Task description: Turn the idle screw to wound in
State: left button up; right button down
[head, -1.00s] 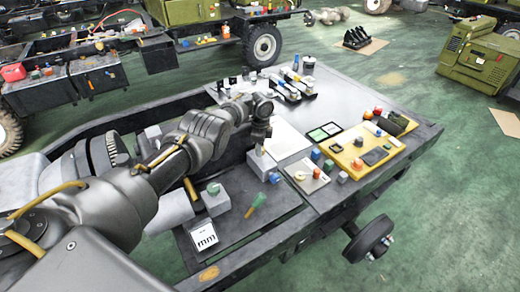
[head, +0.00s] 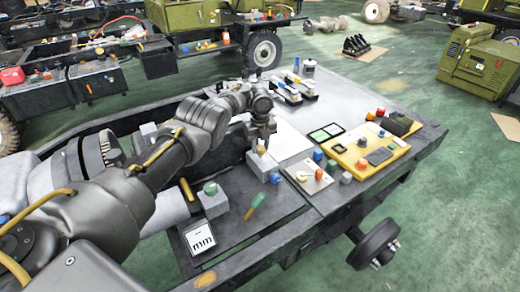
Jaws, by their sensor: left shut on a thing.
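The left arm comes in from the left, and my left gripper (head: 262,146) points down over a small grey block (head: 263,168) on the bench. The gripper is shut on a small yellowish piece (head: 261,151) on top of that block, which I take to be the idle screw. The fingers partly cover it, and its turn position is too small to read. A blue knob (head: 276,178) sits on the block's near right side. My right gripper is not in view.
A grey block with a green knob (head: 211,188), a green-handled tool (head: 255,206) and a white "mm" card (head: 199,238) lie nearer. A pale plate with an orange knob (head: 319,174) and a yellow panel (head: 352,159) stand to the right.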

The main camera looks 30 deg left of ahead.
pick_arm(q)
jog(key=shift+f+m+b, duration=0.2)
jog(key=shift+m+b, duration=0.25)
jog(key=shift+m, duration=0.55)
jog(key=shift+m+b, duration=0.35)
jog(key=shift+m, duration=0.55)
jog(key=m+b, duration=0.1)
jog(key=m, duration=0.1)
jog(key=shift+m, duration=0.3)
jog(key=m, duration=0.3)
jog(key=shift+s+r+m+b, duration=0.1)
jog(key=shift+m+b, duration=0.3)
jog(key=shift+m, duration=0.4)
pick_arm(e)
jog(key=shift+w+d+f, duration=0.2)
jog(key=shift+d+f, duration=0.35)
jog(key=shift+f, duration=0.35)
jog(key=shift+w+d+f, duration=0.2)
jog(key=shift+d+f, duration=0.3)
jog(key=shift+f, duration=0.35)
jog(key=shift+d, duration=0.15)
pick_arm(q)
jog(key=o, duration=1)
